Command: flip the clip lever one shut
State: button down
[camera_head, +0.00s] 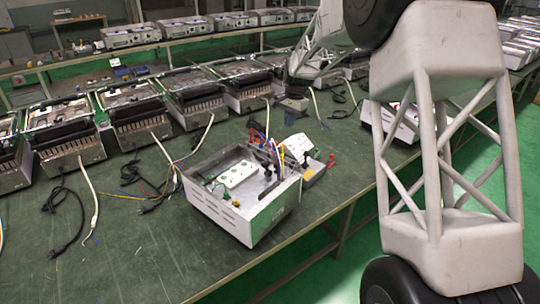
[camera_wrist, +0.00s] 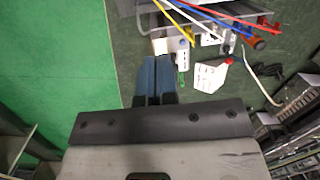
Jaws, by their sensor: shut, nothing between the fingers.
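My gripper (camera_wrist: 156,62) shows in the wrist view with its two blue-grey fingers together and nothing between them. Beyond the fingertips is a small pale block (camera_wrist: 178,46) at the wire ends. Yellow, white, red and blue wires (camera_wrist: 215,18) run above it from the open unit. In the head view this white open-topped unit (camera_head: 228,209) stands on the table with a white terminal strip (camera_head: 236,175) inside and coloured wires at its right rear. I cannot clearly make out the clip lever or its position. I cannot make out the fingers in the head view.
A small grey device (camera_head: 314,173) with a red part and a white label sheet (camera_head: 297,147) stands right of the unit. Rows of similar units (camera_head: 70,153) and loose cables line the green table (camera_head: 135,260). Its front left is mostly clear. My arm blocks the right side.

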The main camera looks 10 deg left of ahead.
aim_at(265, 167)
jog(key=w+a+f, duration=0.3)
jog(key=f, duration=0.1)
jog(key=shift+w+a+f, duration=0.2)
jog(key=shift+w+a, duration=0.15)
jog(key=shift+w, duration=0.05)
jog(key=f, duration=0.3)
jog(key=a+f, duration=0.1)
jog(key=f, duration=0.2)
jog(key=s+f, duration=0.1)
jog(key=f, duration=0.2)
jog(key=shift+a+f, duration=0.15)
jog(key=shift+f, duration=0.25)
jog(key=shift+s+a+f, duration=1.05)
jog(key=shift+s+a, duration=0.15)
